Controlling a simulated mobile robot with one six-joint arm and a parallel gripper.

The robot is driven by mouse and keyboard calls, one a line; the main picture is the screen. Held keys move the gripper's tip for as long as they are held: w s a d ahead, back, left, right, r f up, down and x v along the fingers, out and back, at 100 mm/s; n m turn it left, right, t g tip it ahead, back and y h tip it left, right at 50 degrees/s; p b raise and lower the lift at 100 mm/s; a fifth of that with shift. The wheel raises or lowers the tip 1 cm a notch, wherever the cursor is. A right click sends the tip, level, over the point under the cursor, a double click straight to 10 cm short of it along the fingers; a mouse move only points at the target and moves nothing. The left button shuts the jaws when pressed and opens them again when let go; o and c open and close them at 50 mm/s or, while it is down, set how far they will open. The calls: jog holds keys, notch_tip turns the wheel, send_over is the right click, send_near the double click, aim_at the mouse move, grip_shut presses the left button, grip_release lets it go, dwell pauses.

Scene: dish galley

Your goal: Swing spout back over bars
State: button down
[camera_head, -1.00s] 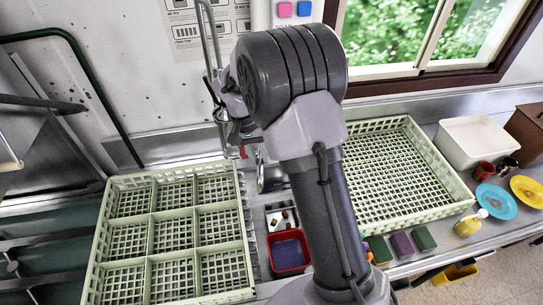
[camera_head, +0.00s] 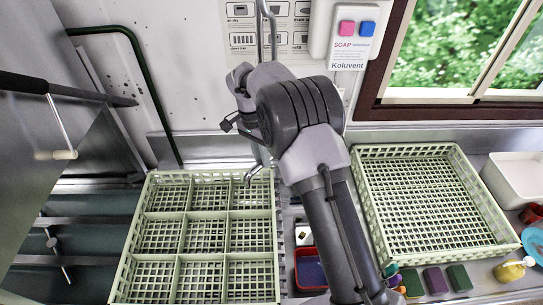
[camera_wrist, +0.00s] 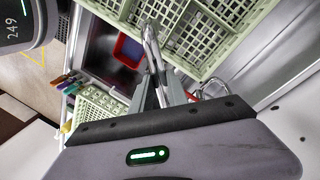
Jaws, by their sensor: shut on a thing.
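The metal spout (camera_head: 257,166) hangs below the wall pipe, its lower end bent over the back right edge of the divided rack. In the wrist view, the shiny spout (camera_wrist: 151,42) runs up from between the fingers of my gripper (camera_wrist: 158,82), which is shut on it. In the head view my arm hides the fingers. Dark grey bars (camera_head: 90,222) cross the open bay left of the divided rack; the spout is to the right of them. I cannot tell whether these are the task's bars.
The divided green rack (camera_head: 205,252) stands below the spout, with an open green rack (camera_head: 425,150) on the right. A red tray (camera_head: 309,270) lies between them. A soap dispenser (camera_head: 353,30) is on the wall. A dark lever (camera_head: 60,90) juts out at left.

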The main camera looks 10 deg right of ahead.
jog(key=shift+w+r, duration=0.1)
jog(key=shift+r, duration=0.05)
jog(key=c, duration=1.5)
grip_release()
jog(key=shift+o, duration=1)
jog(key=shift+w+a, duration=0.15)
jog(key=shift+r, duration=0.15)
notch_tip(320, 180, up, 17)
jog(key=w+a+p, duration=0.2)
jog(key=p, duration=0.2)
jog(key=shift+w+f+p, duration=0.2)
jog(key=shift+p, duration=0.15)
